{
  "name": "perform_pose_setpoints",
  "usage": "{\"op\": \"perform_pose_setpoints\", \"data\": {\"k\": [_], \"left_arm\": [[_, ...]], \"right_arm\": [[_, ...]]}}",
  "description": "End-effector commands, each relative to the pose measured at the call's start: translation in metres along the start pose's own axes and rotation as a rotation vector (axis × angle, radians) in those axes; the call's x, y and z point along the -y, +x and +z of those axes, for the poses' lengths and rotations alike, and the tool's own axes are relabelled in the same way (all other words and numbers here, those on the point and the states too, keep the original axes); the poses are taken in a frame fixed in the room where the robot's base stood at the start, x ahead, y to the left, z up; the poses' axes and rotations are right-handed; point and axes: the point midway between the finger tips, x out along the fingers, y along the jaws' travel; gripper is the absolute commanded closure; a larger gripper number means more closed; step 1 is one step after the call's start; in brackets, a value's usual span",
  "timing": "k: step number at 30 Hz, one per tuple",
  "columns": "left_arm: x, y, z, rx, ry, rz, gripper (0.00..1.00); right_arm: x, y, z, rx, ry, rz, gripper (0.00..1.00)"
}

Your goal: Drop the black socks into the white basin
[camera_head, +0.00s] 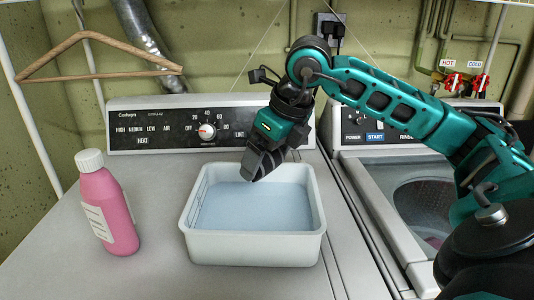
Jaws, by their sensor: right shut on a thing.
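The white basin (255,248) stands on top of the left machine and holds pale blue water (240,208). My right gripper (262,165) reaches in from the right and points down over the back of the basin, above the water. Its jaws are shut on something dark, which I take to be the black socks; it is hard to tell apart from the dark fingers. No other black socks are visible. My left gripper is out of view.
A pink bottle with a white cap (106,205) stands left of the basin. The dryer's control panel (190,128) rises behind it. On the right is a washer with its drum (425,205) showing. A wooden hanger (95,60) hangs at upper left.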

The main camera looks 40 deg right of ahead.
Motion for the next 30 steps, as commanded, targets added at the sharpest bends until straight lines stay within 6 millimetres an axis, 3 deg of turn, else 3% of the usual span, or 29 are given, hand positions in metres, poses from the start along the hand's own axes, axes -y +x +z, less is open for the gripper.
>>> {"op": "perform_pose_setpoints", "data": {"k": [14,26,27,30], "left_arm": [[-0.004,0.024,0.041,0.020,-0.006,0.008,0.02],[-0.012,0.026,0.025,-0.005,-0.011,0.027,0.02],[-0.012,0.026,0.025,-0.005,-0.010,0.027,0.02],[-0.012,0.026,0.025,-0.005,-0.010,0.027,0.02]], "right_arm": [[0.000,0.048,-0.020,0.000,0.000,-0.001,0.36],[0.000,0.054,-0.022,0.001,0.000,-0.001,0.36],[0.000,0.054,-0.022,0.001,0.000,-0.001,0.04],[0.000,0.054,-0.022,0.001,0.001,-0.001,0.00]]}}
